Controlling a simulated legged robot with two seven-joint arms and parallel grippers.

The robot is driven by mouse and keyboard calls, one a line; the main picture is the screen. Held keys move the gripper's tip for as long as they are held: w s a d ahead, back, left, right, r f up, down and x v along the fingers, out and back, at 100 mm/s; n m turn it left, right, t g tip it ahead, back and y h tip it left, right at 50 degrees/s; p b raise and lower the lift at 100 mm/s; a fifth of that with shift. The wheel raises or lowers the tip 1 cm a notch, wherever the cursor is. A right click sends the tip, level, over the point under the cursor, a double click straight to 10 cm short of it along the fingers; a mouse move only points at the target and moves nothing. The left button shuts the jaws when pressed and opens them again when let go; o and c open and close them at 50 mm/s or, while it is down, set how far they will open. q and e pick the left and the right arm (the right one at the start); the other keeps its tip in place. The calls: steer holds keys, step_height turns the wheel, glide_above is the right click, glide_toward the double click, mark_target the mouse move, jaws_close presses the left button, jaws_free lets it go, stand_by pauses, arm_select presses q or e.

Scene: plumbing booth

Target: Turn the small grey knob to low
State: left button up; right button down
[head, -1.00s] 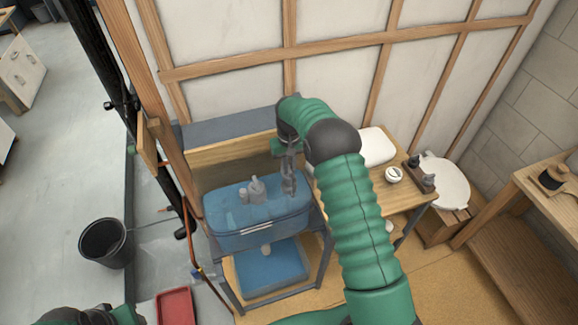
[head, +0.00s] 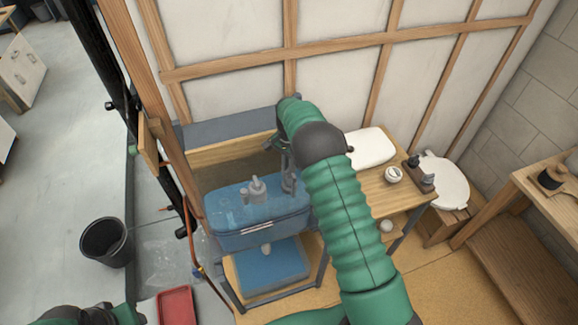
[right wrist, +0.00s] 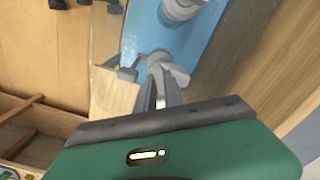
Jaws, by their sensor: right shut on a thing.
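A grey knob-like part (right wrist: 176,72) sits at the edge of the blue surface in the right wrist view. My right gripper (right wrist: 160,80) is shut on it; the fingers hide much of it, and its setting cannot be read. In the head view my right gripper (head: 287,168) reaches down to the right end of the blue tank (head: 262,232). A pale grey fitting (head: 257,187) stands on the tank's top, left of the gripper. My left gripper is out of view; only part of my left arm shows at the bottom left.
A wooden bench (head: 385,193) right of the tank holds a white lid-like piece (head: 367,147) and a round white part (head: 394,174). A timber-framed wall stands close behind. A black bucket (head: 105,242) and red tray (head: 175,305) are on the floor at left.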

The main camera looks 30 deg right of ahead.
steer(key=m, duration=0.6)
steer(key=shift+w+r+p, duration=0.15)
steer(key=shift+p, duration=0.15)
steer(key=m, duration=0.6)
steer(key=shift+m+p, duration=0.3)
steer(key=m, duration=0.6)
steer(key=shift+d+m+p, duration=0.1)
steer(key=shift+m+p, duration=0.2)
steer(key=m, duration=0.5)
steer(key=shift+m, duration=0.3)
steer(key=c, duration=1.8)
jaws_free()
steer(key=shift+o, duration=0.3)
